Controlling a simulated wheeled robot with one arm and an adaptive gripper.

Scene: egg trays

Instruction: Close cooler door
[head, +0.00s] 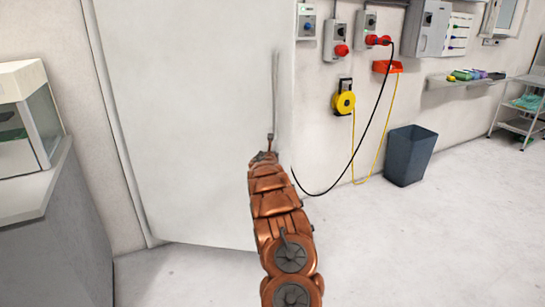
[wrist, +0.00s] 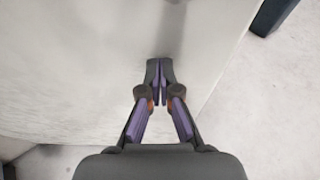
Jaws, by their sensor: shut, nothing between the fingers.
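The cooler door (head: 190,110) is a large plain white panel filling the middle left of the head view. A long thin vertical grey handle (head: 275,85) runs near its right edge. My gripper (head: 270,140) is at the door's right side, by the lower end of the handle. In the wrist view my gripper (wrist: 160,68) is shut with its fingertips together and nothing between them. It points at the white door surface (wrist: 80,60), where a soft shadow lies ahead of the tips. I cannot tell whether the tips touch the door, or whether the door is fully closed.
A grey counter (head: 55,235) with a glass-fronted case (head: 25,115) stands at the left. A dark bin (head: 410,155) stands against the wall on the right. A black cable (head: 365,140) and a yellow reel (head: 344,102) hang on the wall.

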